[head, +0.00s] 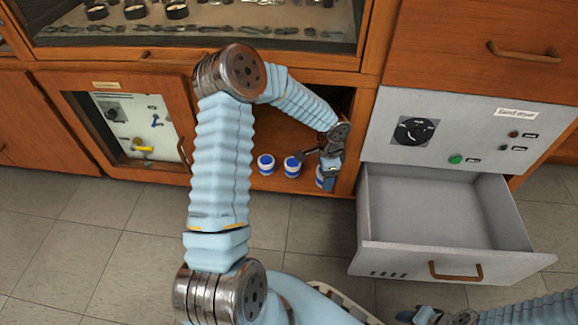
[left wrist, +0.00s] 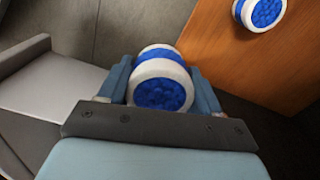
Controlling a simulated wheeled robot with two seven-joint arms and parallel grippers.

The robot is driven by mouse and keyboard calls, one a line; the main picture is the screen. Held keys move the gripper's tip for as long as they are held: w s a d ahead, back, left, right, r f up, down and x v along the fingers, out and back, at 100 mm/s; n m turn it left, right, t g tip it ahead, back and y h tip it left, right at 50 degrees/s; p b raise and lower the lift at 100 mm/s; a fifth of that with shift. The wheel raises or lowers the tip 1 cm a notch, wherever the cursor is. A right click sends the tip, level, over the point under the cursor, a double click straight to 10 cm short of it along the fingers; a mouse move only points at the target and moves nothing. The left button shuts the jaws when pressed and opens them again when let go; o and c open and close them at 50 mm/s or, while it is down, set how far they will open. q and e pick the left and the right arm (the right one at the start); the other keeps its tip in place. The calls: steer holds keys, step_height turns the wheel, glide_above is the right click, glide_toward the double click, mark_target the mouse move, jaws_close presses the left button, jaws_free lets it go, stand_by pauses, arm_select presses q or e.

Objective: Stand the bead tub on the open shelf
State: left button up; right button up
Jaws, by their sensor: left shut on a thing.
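My left gripper (head: 325,172) is at the right end of the open shelf (head: 280,183) in the head view. It is shut on a bead tub (left wrist: 160,82), a white tub with a blue band and blue beads, clasped between both fingers in the left wrist view. In the head view the held tub (head: 320,178) is mostly hidden by the gripper. It shows against the grey floor in the wrist view, beside the shelf's edge; I cannot tell whether it touches the shelf. My right gripper (head: 428,315) is at the bottom edge, too cut off to read.
Two similar tubs stand on the shelf, one at the left (head: 265,164) and one nearer the gripper (head: 291,167). A grey drawer (head: 375,245) stands open and empty to the right of the shelf. A glass-fronted cabinet door (head: 75,80) is on the left.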

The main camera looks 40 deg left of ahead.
arm_select(q)
steer(key=w+a+f+b, duration=0.2)
steer(key=w+a+f, duration=0.3)
steer(key=w+a, duration=0.15)
glide_above(310, 174)
step_height(310, 174, down, 4)
steer(key=shift+s+d+f+b, duration=0.1)
steer(key=shift+s+f+b, duration=0.05)
steer(key=shift+b, duration=0.25)
steer(key=shift+f, duration=0.2)
steer(key=shift+a+f+b, duration=0.2)
steer(key=shift+f+b, duration=0.2)
steer(key=shift+f, duration=1.15)
steer(key=shift+f, duration=0.15)
steer(key=o, duration=1.2)
